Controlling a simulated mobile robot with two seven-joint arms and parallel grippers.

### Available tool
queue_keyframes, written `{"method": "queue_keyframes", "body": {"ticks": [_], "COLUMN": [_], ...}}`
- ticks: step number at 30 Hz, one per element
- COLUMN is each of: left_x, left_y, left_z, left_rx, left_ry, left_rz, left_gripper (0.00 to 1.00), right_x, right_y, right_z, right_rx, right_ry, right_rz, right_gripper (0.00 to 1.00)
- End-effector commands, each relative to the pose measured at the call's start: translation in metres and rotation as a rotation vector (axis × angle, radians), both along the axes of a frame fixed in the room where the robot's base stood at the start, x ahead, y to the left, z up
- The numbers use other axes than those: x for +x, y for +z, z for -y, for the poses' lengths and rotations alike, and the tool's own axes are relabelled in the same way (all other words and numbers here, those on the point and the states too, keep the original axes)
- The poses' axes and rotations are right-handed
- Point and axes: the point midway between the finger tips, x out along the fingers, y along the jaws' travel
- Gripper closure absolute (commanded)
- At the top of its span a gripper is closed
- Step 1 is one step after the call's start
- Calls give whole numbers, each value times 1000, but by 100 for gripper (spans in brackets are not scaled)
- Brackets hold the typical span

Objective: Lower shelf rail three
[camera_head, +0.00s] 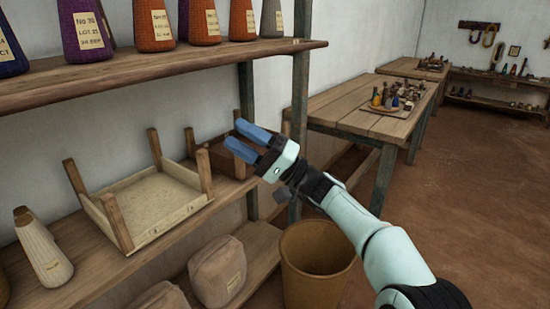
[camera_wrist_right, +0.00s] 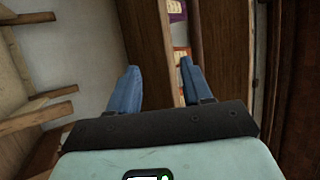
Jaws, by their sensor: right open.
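A wooden shelf unit stands on the left in the head view, with an upper board (camera_head: 150,75), a middle board (camera_head: 85,240) and a lower board (camera_head: 262,240). I cannot tell which part is rail three. My right gripper (camera_head: 232,133) is open and empty, below the upper board's right end and near a dark shelf post (camera_head: 246,92). In the wrist view the two blue fingers (camera_wrist_right: 158,65) stand apart before dark brown wood (camera_wrist_right: 148,35); contact cannot be told. My left gripper is not in view.
Several labelled cones (camera_head: 154,25) stand on the upper board. An upturned-looking wooden tray with legs (camera_head: 150,205) and a pale cone (camera_head: 42,248) sit on the middle board. Sacks (camera_head: 217,270) lie below. A brown bin (camera_head: 317,262) stands under my arm. Tables (camera_head: 350,105) stand behind; floor at right is clear.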

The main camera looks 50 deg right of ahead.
Motion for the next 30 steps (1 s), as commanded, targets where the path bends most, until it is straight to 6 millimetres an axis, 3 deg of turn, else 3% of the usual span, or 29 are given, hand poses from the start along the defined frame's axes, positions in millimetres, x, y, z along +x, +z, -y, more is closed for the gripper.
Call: {"method": "queue_keyframes", "body": {"ticks": [6, 12, 30], "left_x": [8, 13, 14], "left_y": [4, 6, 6], "left_z": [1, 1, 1], "left_rx": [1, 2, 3], "left_ry": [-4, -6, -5], "left_rz": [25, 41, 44], "left_gripper": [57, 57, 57], "right_x": [-36, -53, -57], "right_y": [-26, -38, -41], "right_z": [22, 32, 34], "right_rx": [0, 1, -1], "right_ry": [-3, -1, 1], "right_rz": [-1, 0, 1], "right_gripper": [51, 51, 51]}}
